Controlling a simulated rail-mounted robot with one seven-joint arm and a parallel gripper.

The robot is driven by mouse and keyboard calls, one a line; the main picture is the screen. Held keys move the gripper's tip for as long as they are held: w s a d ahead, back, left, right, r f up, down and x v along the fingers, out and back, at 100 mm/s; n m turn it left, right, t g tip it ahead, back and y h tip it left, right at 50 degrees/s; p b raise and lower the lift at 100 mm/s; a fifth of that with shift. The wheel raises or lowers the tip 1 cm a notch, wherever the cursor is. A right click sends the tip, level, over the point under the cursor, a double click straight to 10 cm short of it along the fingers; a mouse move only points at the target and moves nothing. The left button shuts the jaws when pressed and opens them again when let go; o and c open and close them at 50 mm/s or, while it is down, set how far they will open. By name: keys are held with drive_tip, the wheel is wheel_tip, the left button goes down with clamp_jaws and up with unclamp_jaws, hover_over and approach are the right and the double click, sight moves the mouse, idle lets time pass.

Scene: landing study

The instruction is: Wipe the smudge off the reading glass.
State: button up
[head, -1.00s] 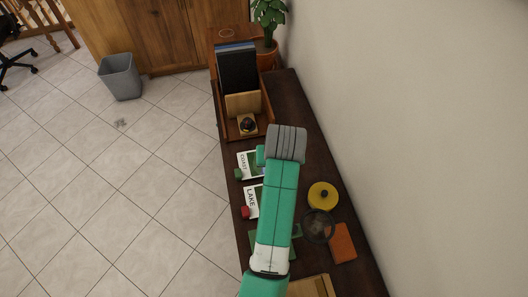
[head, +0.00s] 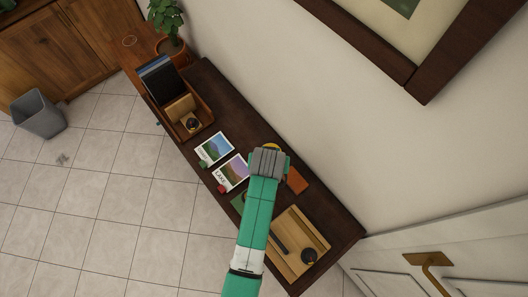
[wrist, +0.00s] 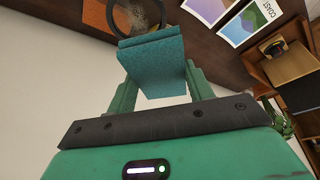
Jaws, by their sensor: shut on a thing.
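In the wrist view my gripper (wrist: 158,76) is shut on a teal block with a rough surface, like a sponge (wrist: 158,68). Beyond the block's far edge is the dark round rim of the reading glass (wrist: 167,12), partly cut off by the frame's top. A brownish, speckled patch, the smudge (wrist: 122,18), shows within the ring. The block overlaps the rim in the picture; I cannot tell whether they touch.
The dark shelf (head: 225,105) holds two picture cards (head: 231,172), an orange book (head: 297,181), a mostly hidden yellow lid (head: 272,147), a wooden tray (head: 297,257) and an organizer (head: 197,130). A wall runs along its right side. A grey bin (head: 38,115) stands on the floor.

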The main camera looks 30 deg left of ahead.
drive_tip(key=shift+f+b, duration=2.75)
drive_tip(key=shift+f, duration=0.15)
drive_tip(key=shift+f, duration=0.6)
drive_tip(key=shift+s+d+r+p, duration=0.15)
drive_tip(key=shift+s+d+p, duration=0.1)
drive_tip(key=shift+d+p, duration=0.25)
drive_tip(key=shift+s+d+r+p, duration=0.2)
drive_tip(key=shift+d+p, duration=0.1)
drive_tip(key=shift+d, duration=0.25)
drive_tip(key=shift+s+d+f, duration=0.2)
drive_tip(key=shift+d, duration=0.2)
drive_tip(key=shift+s+d+p, duration=0.25)
drive_tip(key=shift+d+p, duration=0.25)
drive_tip(key=shift+d, duration=0.15)
drive_tip(key=shift+s+d+p, duration=0.25)
drive_tip(key=shift+d+p, duration=0.2)
drive_tip(key=shift+d, duration=0.15)
drive_tip(key=shift+s+d+f, duration=0.1)
drive_tip(key=shift+d, duration=0.1)
drive_tip(key=shift+f, duration=0.15)
